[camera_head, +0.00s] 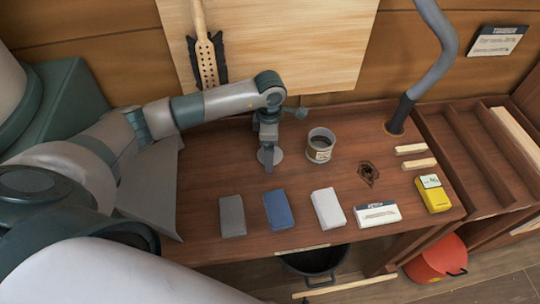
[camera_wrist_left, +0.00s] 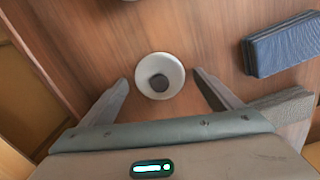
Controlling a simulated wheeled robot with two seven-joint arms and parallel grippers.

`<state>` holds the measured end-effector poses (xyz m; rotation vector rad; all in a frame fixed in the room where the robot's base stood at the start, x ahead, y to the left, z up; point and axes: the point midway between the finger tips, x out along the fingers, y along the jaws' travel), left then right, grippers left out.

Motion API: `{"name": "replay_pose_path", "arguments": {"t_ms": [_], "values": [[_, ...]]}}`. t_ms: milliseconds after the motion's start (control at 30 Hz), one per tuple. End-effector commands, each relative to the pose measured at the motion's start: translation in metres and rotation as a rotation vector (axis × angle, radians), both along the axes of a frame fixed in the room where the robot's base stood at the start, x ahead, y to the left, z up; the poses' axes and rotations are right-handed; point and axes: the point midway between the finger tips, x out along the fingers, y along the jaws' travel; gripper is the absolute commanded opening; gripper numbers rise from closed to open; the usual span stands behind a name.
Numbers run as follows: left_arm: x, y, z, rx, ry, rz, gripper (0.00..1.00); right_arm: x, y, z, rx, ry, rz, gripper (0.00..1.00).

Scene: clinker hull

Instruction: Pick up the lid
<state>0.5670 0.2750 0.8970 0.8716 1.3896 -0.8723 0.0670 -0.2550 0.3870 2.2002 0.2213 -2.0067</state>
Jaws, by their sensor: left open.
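The lid (camera_head: 279,156) is a small pale round disc lying on the brown bench, left of an open tin (camera_head: 319,146). In the left wrist view the lid (camera_wrist_left: 160,61) is a whitish disc with a dark round knob in its middle. My left gripper (camera_head: 268,164) points down over the lid and partly hides it in the head view. In the left wrist view its open fingers (camera_wrist_left: 160,80) stand on either side of the lid, with gaps between. I cannot tell the exact height of the fingertips. My right gripper is not in view.
Grey (camera_head: 232,215), blue (camera_head: 278,210) and white (camera_head: 328,208) blocks line the bench front, with a labelled white box (camera_head: 377,214) and a yellow box (camera_head: 434,195). A grey hose (camera_head: 440,45) rises behind. A red bucket (camera_head: 436,260) stands on the floor.

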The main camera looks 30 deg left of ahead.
Motion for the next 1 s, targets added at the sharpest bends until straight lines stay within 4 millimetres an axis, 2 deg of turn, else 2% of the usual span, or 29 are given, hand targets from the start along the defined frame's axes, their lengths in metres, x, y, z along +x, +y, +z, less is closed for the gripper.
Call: {"name": "replay_pose_path", "arguments": {"t_ms": [433,467,633,1000], "values": [[0.0001,0.0002,0.0000,0.000,0.000,0.000,0.85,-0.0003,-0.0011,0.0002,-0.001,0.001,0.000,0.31],[0.0001,0.0002,0.0000,0.000,0.000,0.000,0.82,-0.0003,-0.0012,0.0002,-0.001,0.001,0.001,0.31],[0.0002,0.0002,0.0000,0.000,0.000,0.000,0.42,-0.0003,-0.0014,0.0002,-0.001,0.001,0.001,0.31],[0.0004,0.0003,0.0028,0.000,-0.001,0.000,0.41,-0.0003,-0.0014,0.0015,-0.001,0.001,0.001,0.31]]}}
